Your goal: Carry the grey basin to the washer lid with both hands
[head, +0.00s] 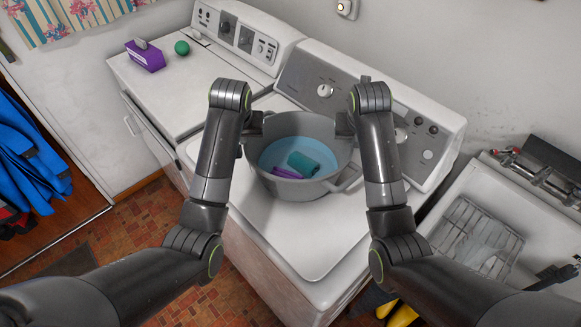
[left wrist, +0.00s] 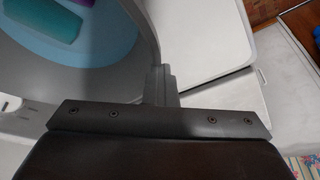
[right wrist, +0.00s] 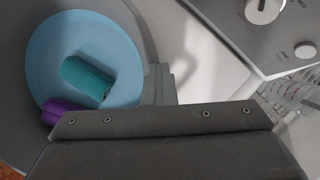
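The grey basin (head: 283,187) is over the white washer lid (head: 312,238) in the head view; I cannot tell whether its base touches the lid. It looks about level, with a pale blue inside holding a teal roll (head: 304,164) and a purple item (head: 286,172). My left gripper (head: 258,123) is at its left rim and my right gripper (head: 344,124) at its right rim. In both wrist views the fingers are close together at the basin's wall, left (left wrist: 158,86) and right (right wrist: 158,84), and look closed on it. The forearms hide parts of the rim.
A control panel (head: 400,118) rises behind the lid. A second white machine (head: 165,90) at left carries a purple box (head: 145,56) and a green ball (head: 182,47). A white sink with a wire rack (head: 478,235) is at right. The lid's front part is clear.

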